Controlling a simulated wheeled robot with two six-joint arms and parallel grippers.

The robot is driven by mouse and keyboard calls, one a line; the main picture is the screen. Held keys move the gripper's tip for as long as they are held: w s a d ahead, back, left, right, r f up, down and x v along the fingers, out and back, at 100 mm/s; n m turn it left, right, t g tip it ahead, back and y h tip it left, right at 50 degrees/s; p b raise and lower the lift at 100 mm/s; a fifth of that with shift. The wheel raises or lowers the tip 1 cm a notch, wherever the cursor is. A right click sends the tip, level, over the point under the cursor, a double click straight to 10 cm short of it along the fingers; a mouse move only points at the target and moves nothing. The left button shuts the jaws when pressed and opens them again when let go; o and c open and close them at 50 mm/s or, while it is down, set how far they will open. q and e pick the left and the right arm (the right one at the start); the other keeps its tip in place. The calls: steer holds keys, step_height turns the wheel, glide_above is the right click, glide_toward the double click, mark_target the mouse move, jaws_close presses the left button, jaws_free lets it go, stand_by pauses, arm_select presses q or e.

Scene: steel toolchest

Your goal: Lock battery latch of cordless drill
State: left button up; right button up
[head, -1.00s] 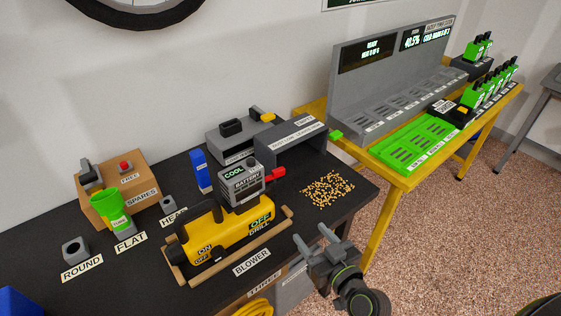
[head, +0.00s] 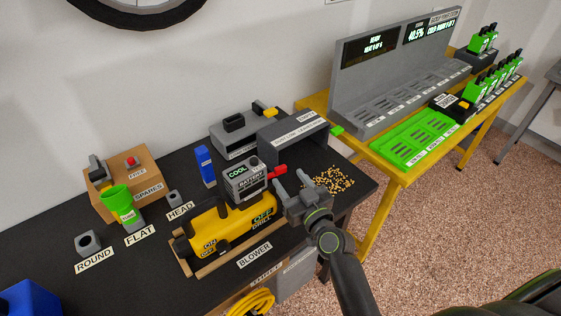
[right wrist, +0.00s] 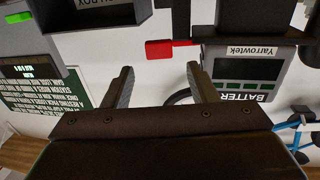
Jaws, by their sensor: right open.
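The yellow cordless drill (head: 212,228) lies in a wooden cradle on the black bench. The grey battery (head: 243,180), marked COOL, sits upright on top of it and also shows at the right of the right wrist view (right wrist: 262,68). The red latch (head: 279,171) sticks out from the battery's right side. It also shows in the right wrist view (right wrist: 160,50), ahead of the fingertips and within the gap's width. My right gripper (head: 290,180) is open and empty, close to the latch; I cannot tell whether it touches. My left gripper is not in view.
Small yellow-brown pieces (head: 334,181) lie spread right of the gripper. A dark grey housing (head: 296,137) stands behind the latch, and a blue block (head: 205,165) behind the drill. The yellow charger table (head: 408,178) stands at the right.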

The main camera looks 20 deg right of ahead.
mark_target(282, 169)
steer(key=shift+w+a+p, duration=0.2)
steer(key=shift+w, duration=0.8)
steer(key=shift+w+a+p, duration=0.15)
steer(key=shift+w, duration=0.9)
steer(key=shift+w+a+p, duration=0.2)
steer(key=shift+w, duration=0.8)
steer(key=shift+c, duration=0.2)
